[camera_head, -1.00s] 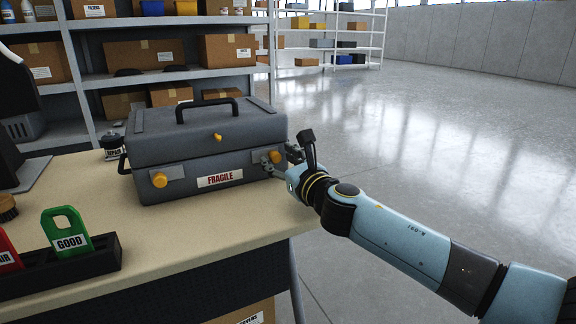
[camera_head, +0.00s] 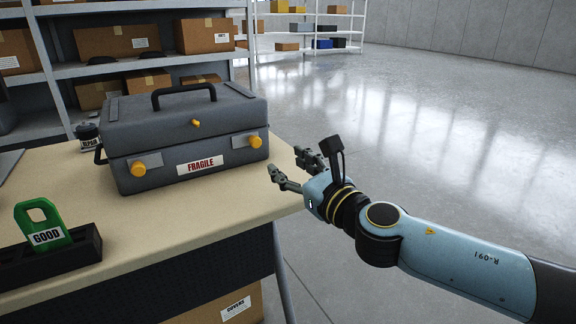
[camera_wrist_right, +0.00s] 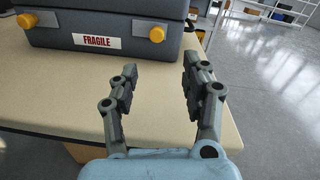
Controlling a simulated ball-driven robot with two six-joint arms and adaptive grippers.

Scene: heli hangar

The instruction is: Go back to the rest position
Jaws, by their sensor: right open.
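My right gripper (camera_head: 290,169) is open and empty, in the air by the right end of the workbench (camera_head: 215,196). In the right wrist view its two fingers (camera_wrist_right: 160,85) stand apart with bare bench top between and beyond them. A grey case (camera_head: 185,135) with a black handle, yellow latches and a FRAGILE label sits shut on the bench, to the left of the gripper and apart from it. The case also shows in the right wrist view (camera_wrist_right: 105,15), beyond the fingers. My left gripper is not in view.
A green GOOD tag (camera_head: 42,222) stands in a black holder (camera_head: 60,258) at the bench's front left. Shelves with boxes (camera_head: 118,40) stand behind. The floor to the right (camera_head: 450,130) is clear.

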